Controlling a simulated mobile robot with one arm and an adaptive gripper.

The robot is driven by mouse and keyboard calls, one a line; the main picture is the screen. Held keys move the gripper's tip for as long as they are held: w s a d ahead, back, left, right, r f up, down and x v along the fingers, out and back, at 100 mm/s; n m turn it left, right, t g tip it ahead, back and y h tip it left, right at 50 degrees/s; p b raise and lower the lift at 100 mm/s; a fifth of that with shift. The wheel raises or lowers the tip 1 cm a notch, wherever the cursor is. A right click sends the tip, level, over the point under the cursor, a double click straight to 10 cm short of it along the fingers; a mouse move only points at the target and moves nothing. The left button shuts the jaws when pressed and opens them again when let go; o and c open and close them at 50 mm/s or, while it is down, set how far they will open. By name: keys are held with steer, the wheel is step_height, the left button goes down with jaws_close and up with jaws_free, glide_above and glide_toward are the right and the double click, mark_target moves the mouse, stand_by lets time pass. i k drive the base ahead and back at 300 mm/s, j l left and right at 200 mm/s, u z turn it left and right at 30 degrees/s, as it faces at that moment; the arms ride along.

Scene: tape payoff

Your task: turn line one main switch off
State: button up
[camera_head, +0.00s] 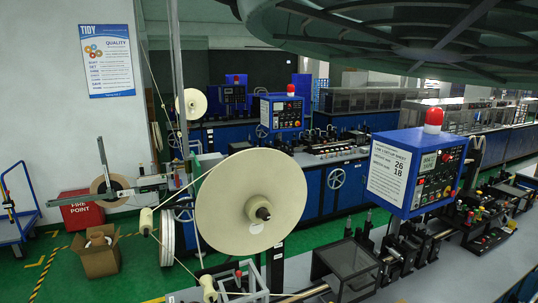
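A blue control box (417,174) stands on the bench at the right, with a red beacon (434,120) on top. A white sheet (389,172) on its left face seems to read "Line 1 setup sheet" with 26 and 18. Its right face carries a small screen (428,163) reading "WAIT TAPE" and several small buttons and knobs (436,187). Which of them is the main switch, and its position, are too small to tell. A second blue control box (281,112) with a red beacon stands farther back. My gripper is not in view.
A large cream reel (250,201) stands in front of the near bench. A big dark spoked disc fills the upper right. A cardboard box (99,256), a red fire point box (84,209) and a blue trolley (18,207) stand at left. Green floor is open between them.

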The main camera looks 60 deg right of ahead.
mark_target(445, 157)
steer(key=k+l, duration=0.15)
steer(key=l, duration=0.2)
steer(key=k+l, duration=0.15)
steer(key=l, duration=0.2)
steer(key=k+l, duration=0.15)
steer(key=l, duration=0.2)
steer(key=k+l, duration=0.1)
steer(key=l, duration=0.25)
steer(key=k+l, duration=0.15)
steer(key=l, duration=0.2)
steer(key=k+l, duration=0.15)
steer(key=l, duration=0.2)
steer(key=k+l, duration=0.15)
steer(key=l, duration=0.2)
steer(key=k+l, duration=0.1)
steer(key=l, duration=0.4)
steer(key=k+l, duration=0.1)
steer(key=l, duration=0.4)
steer(key=k+l, duration=0.15)
steer(key=l, duration=0.3)
steer(key=k+l, duration=0.1)
steer(key=l, duration=0.4)
steer(key=k+l, duration=0.1)
steer(key=l, duration=0.4)
steer(key=k+l, duration=0.1)
steer(key=l, duration=0.4)
steer(key=k+l, duration=0.1)
steer(key=l, duration=0.35)
